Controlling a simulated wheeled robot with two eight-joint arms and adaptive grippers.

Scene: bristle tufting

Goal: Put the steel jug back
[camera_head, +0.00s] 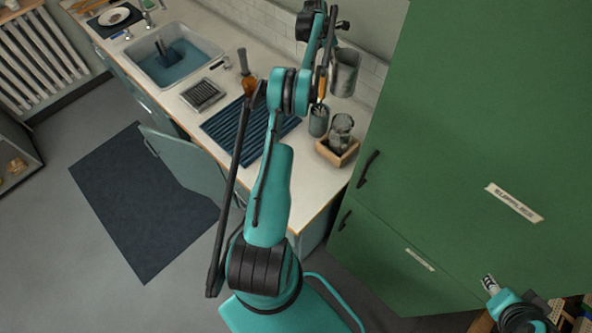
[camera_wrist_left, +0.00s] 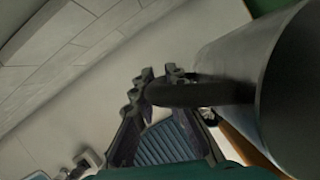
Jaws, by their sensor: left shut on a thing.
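The steel jug (camera_head: 346,76) is a grey metal cylinder near the back wall at the right end of the counter, beside the green cabinet. It fills the right side of the left wrist view (camera_wrist_left: 298,92). My left gripper (camera_wrist_left: 158,88) is shut on the jug's dark handle (camera_wrist_left: 215,92). The jug appears held above the counter, though the head view does not show its clearance clearly.
A ribbed dark mat (camera_head: 222,128) lies on the counter (camera_head: 190,75). A grey utensil cup (camera_head: 318,121) and a wooden box (camera_head: 338,155) holding a glass jar (camera_head: 341,130) stand below the jug in the picture. The tall green cabinet (camera_head: 470,120) bounds the right side.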

